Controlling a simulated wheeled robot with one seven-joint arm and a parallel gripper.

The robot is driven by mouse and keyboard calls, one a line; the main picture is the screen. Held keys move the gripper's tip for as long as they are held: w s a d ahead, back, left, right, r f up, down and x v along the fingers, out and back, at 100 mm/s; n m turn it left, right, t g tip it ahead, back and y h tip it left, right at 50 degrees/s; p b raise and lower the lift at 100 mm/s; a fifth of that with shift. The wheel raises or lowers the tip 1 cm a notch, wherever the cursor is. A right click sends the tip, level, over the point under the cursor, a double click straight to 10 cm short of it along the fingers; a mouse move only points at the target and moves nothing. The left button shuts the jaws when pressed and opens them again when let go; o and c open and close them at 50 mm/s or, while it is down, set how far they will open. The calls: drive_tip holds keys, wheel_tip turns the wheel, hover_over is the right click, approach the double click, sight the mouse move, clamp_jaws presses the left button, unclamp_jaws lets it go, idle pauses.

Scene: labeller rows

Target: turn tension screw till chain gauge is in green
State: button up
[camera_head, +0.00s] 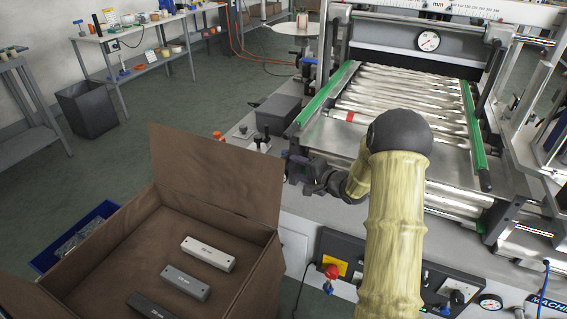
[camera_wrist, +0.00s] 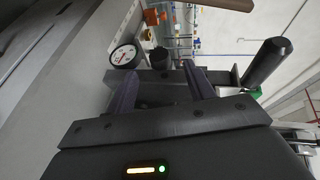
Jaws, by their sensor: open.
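My gripper (camera_head: 292,166) reaches left from my arm at the left side of the roller machine. In the wrist view my gripper (camera_wrist: 161,76) is open, with its two dark fingers apart. A dark round knob (camera_wrist: 160,57), possibly the tension screw, shows between and beyond the fingertips; I cannot tell whether they touch it. A white round gauge (camera_wrist: 123,56) with a black rim stands beside the left finger. Its needle and colour band are too small to read. In the head view I cannot pick out this gauge or the screw for certain.
The roller bed (camera_head: 400,85) has green side rails (camera_head: 327,93). Another dial (camera_head: 428,41) sits at its back. Black and orange knobs (camera_head: 258,140) stand left of my gripper. An open brown box (camera_head: 215,175) with several grey blocks stands at front left. A dark cylinder (camera_wrist: 267,62) sticks up at right.

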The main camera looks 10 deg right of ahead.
sight(288, 163)
drive_tip(key=x, duration=0.6)
drive_tip(key=shift+w+d+f, duration=0.1)
drive_tip(key=shift+w, duration=0.4)
drive_tip(key=c, duration=1)
